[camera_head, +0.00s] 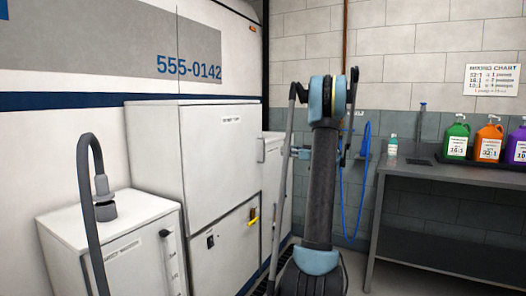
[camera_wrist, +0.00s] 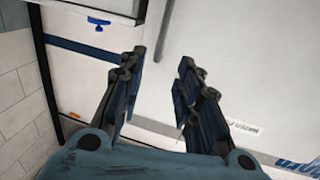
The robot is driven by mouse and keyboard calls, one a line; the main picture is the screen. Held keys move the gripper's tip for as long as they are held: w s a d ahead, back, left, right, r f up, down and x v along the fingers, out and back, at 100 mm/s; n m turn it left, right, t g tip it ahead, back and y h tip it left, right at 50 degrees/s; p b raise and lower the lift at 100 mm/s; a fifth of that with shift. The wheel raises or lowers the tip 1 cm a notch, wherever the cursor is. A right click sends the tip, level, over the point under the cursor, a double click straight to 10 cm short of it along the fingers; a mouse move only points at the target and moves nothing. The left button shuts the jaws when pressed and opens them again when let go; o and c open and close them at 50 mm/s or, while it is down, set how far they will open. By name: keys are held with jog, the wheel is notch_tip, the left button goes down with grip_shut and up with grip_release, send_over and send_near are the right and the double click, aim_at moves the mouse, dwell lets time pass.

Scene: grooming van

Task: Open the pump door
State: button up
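A white cabinet door (camera_head: 222,160) stands left of my arm in the head view, with a small label near its top that is too small to read, so I cannot confirm it as the pump door. A grey upright handle (camera_head: 262,150) is at its right edge. In the wrist view, the white door panel (camera_wrist: 235,60) fills the right side, with a grey bar handle (camera_wrist: 166,28) beyond the fingertips. My gripper (camera_wrist: 160,62) is open and empty, its two fingers apart and short of the bar. My arm hides part of the area right of the cabinet in the head view.
A lower door (camera_head: 226,250) has a yellow lever (camera_head: 253,216). A low white cabinet (camera_head: 120,240) with a dark curved hose (camera_head: 84,190) stands at left. A grey counter (camera_head: 455,176) with colored jugs is at right; a blue hose (camera_head: 345,200) hangs on the wall.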

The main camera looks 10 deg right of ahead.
send_over(264, 160)
jog(key=w, duration=0.1)
dwell(0.5)
grip_shut()
